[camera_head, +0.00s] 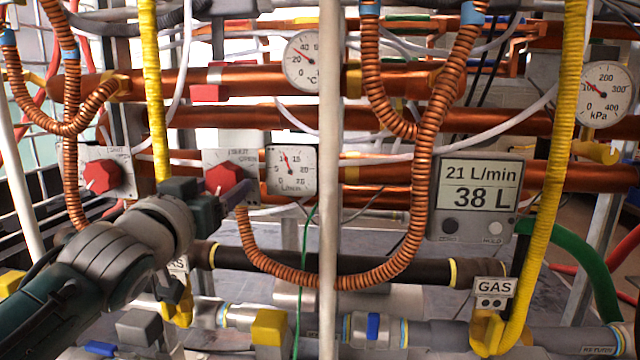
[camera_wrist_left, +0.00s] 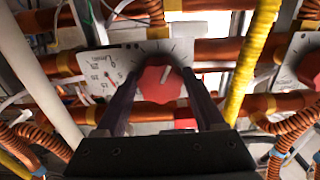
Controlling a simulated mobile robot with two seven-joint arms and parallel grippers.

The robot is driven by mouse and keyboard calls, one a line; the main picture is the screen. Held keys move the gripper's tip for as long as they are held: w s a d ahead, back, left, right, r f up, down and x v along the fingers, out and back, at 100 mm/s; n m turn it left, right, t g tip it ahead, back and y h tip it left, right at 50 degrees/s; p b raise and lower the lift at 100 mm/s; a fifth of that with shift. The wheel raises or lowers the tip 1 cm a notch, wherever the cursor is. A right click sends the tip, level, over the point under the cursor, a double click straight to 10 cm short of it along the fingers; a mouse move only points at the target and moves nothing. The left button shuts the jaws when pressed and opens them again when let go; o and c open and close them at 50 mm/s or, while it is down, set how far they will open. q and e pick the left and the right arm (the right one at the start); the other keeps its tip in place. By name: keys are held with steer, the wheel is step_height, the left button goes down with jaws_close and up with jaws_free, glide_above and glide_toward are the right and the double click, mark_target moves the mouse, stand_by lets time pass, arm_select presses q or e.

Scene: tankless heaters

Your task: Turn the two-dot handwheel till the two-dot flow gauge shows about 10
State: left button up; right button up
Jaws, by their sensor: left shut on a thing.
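My left gripper (camera_head: 218,192) is shut on a red handwheel (camera_head: 224,176) on a pale plate. In the left wrist view its two dark fingers (camera_wrist_left: 165,88) stand on either side of this handwheel (camera_wrist_left: 160,84), which has a white pointer line. Just right of it in the head view is a square flow gauge (camera_head: 291,172) marked L/min; its needle points up and slightly left, near the 10 mark. The gauge also shows left of the wheel in the left wrist view (camera_wrist_left: 104,72). My right gripper is not in view.
Another red handwheel (camera_head: 102,177) sits further left. A pale upright pole (camera_head: 331,120) stands just right of the gauge. Orange coiled hoses (camera_head: 330,278) and a yellow hose (camera_head: 155,90) hang close by. A digital meter (camera_head: 478,198) reads 21 L/min and 38 L.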

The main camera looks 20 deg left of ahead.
arm_select(q)
steer(key=shift+m+p, duration=0.5)
steer(key=shift+m, duration=0.7)
steer(key=m, duration=0.2)
steer(key=shift+a+m+p, duration=0.15)
steer(key=shift+m+p, duration=0.2)
steer(key=shift+m, duration=0.05)
steer(key=m, duration=0.5)
steer(key=shift+a+m+p, duration=0.1)
steer(key=shift+m+p, duration=0.2)
steer(key=o, duration=1.4)
steer(key=shift+r, duration=0.1)
steer(key=shift+c, duration=0.2)
